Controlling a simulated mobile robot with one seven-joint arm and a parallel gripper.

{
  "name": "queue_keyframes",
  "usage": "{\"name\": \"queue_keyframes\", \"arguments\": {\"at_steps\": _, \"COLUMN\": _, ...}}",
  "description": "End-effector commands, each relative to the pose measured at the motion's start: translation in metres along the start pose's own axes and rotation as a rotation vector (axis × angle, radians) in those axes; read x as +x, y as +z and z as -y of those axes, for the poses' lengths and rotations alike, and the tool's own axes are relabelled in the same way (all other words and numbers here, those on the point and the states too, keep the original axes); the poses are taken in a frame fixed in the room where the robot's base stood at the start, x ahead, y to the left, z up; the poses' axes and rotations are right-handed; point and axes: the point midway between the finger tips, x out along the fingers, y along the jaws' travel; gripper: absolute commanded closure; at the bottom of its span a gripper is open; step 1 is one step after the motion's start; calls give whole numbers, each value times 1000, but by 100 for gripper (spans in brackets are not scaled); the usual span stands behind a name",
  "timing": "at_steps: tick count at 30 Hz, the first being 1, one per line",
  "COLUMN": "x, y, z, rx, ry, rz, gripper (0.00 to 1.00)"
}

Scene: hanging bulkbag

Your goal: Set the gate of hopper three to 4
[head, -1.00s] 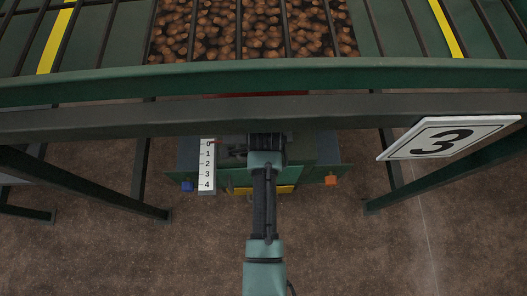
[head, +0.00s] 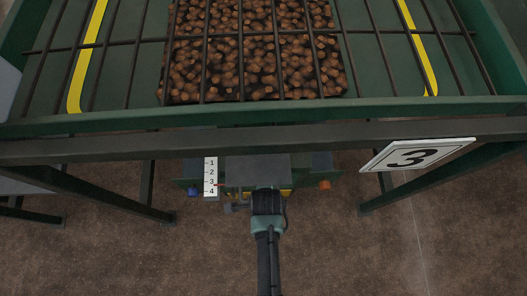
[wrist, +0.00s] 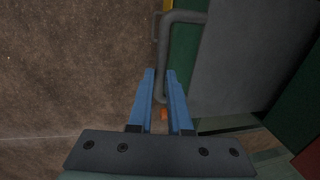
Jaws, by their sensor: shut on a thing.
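The hopper three gate is a grey plate (head: 257,168) drawn out under the front beam. Beside it is a white scale (head: 211,177) with 1 to 4 showing; its top is hidden by the beam. A small red pointer (head: 217,185) stands between 3 and 4, as far as I can tell. In the wrist view, the gate's grey bent handle (wrist: 184,16) runs down between the blue fingers of my gripper (wrist: 159,75), which is shut on it. The grey plate (wrist: 250,55) fills the right side there. In the head view my wrist hides the fingers.
A sign with 3 (head: 418,154) hangs at the right of the beam (head: 300,137). A blue block (head: 193,191) and an orange block (head: 324,185) sit either side of the gate. Brown pieces (head: 250,55) lie under the bars above. Frame legs stand left and right; the floor in front is clear.

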Motion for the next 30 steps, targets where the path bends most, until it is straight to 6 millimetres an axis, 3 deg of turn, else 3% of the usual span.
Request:
{"name": "queue_keyframes", "arguments": {"at_steps": 4, "x": -5, "y": -1, "z": -19, "rx": 2, "ry": 7, "rz": -1, "gripper": 100}}
{"name": "queue_keyframes", "arguments": {"at_steps": 14, "x": -3, "y": 0, "z": -23, "rx": 1, "ry": 10, "rz": -1, "gripper": 100}}
{"name": "queue_keyframes", "arguments": {"at_steps": 15, "x": -3, "y": 0, "z": -24, "rx": 1, "ry": 11, "rz": -1, "gripper": 79}}
{"name": "queue_keyframes", "arguments": {"at_steps": 20, "x": -3, "y": 0, "z": -23, "rx": 1, "ry": 9, "rz": -1, "gripper": 53}}
{"name": "queue_keyframes", "arguments": {"at_steps": 30, "x": -10, "y": 0, "z": -20, "rx": 1, "ry": 2, "rz": 0, "gripper": 53}}
